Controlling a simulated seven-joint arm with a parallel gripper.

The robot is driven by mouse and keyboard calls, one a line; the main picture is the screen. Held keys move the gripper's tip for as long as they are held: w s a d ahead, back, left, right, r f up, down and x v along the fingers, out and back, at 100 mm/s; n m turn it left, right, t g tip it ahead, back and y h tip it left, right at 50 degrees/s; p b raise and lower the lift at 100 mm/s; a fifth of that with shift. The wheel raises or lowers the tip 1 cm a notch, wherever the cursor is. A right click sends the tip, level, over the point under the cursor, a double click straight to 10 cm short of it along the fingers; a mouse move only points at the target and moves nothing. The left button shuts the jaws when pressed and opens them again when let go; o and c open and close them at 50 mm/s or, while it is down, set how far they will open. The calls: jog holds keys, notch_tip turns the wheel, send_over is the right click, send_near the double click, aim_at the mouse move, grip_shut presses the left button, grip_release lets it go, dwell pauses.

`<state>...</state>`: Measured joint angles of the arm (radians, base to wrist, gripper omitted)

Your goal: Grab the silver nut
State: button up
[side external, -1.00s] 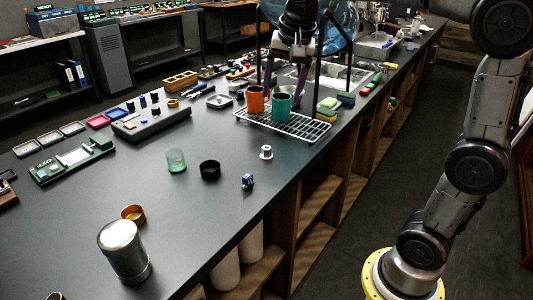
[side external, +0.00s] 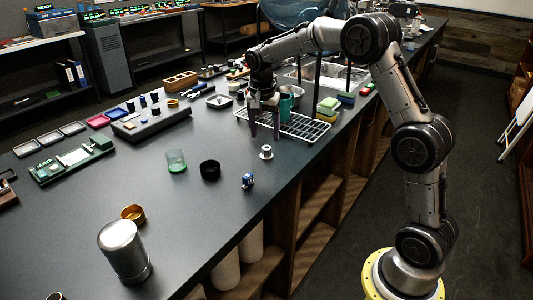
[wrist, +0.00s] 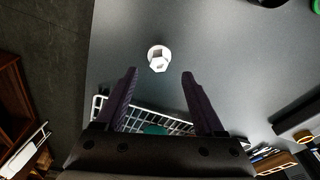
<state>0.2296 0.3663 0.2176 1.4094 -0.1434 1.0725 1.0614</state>
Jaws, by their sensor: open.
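The silver nut (side external: 266,152) sits on the dark countertop, just in front of the wire rack. It looks like a small spool with a wider base. In the wrist view the nut (wrist: 159,57) lies ahead of the fingertips, roughly centred between them. My gripper (side external: 264,137) points down over the near left end of the rack, behind the nut and apart from it. In the wrist view my gripper (wrist: 159,73) has its two dark fingers spread with nothing between them.
The wire rack (side external: 300,125) holds a teal cup (side external: 285,103), partly hidden by my gripper. A small blue part (side external: 247,180), a black ring (side external: 210,170) and a greenish glass (side external: 175,161) stand nearby. The counter's front edge is right of the nut. Rack posts stand behind.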

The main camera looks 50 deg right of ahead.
aim_at(266, 148)
jog(key=shift+w+d+f, duration=0.1)
jog(key=shift+d+f, duration=0.05)
jog(key=shift+f, duration=0.9)
jog(key=shift+s+d+f, duration=0.1)
jog(key=shift+d+f, duration=0.1)
jog(key=shift+f, duration=0.85)
jog(key=shift+w+d+f, duration=0.1)
jog(key=shift+d+f, duration=0.05)
jog(key=shift+f, duration=0.9)
grip_shut()
